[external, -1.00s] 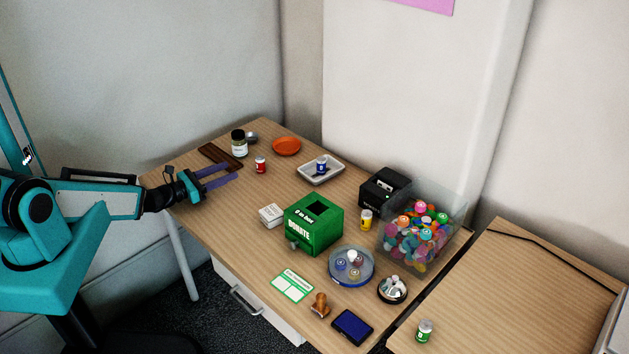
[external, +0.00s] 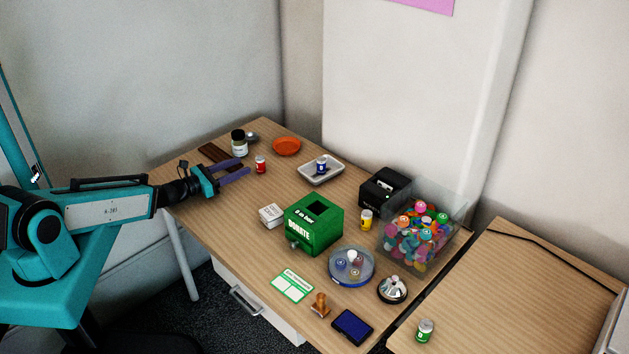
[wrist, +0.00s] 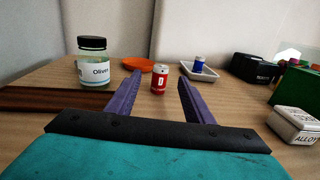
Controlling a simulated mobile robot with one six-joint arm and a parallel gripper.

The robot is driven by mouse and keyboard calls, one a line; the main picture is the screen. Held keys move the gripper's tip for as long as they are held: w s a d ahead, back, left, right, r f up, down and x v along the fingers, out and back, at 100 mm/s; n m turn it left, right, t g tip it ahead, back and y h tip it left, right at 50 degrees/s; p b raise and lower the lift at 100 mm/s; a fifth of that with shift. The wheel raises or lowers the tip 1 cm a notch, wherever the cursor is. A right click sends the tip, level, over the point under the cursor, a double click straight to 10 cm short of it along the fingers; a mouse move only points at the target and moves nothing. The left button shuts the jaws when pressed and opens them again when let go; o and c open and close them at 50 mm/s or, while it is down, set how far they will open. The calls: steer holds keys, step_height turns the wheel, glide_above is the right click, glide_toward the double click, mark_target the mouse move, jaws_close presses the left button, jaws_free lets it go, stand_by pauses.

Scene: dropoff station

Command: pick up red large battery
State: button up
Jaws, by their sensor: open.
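The red large battery (external: 260,164) stands upright on the wooden table near its back left. It also shows in the wrist view (wrist: 159,79), marked with a white "D", between and beyond the finger tips. My gripper (external: 249,171) is open and empty, its two purple fingers pointing at the battery from the left. In the wrist view my gripper (wrist: 160,78) has one finger on each side of the battery's line. I cannot tell whether the tips have reached the battery's sides.
A glass jar (wrist: 92,62) stands left of the fingers by a dark wooden board (wrist: 40,100). An orange dish (external: 287,146) lies behind the battery. A white tray (external: 311,180) with a blue battery (external: 321,165) is to the right. A green donation box (external: 314,226) stands nearer the front.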

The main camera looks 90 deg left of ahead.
mark_target(259, 157)
steer(key=shift+b+x, duration=1.5)
steer(key=shift+b, duration=0.7)
steer(key=shift+w+a+b, duration=0.2)
steer(key=shift+w+b, duration=0.1)
steer(key=shift+b, duration=0.15)
steer(key=shift+w+a+f+b, duration=0.1)
steer(key=shift+w+b, duration=0.05)
steer(key=shift+b, duration=0.15)
steer(key=shift+w+a+f+b, duration=0.1)
steer(key=shift+w+a+b, duration=0.3)
steer(key=shift+b, duration=0.65)
steer(key=shift+w, duration=0.3)
steer(key=shift+p+x, duration=0.65)
steer(key=shift+x, duration=1.05)
steer(key=shift+c, duration=0.4)
jaws_close()
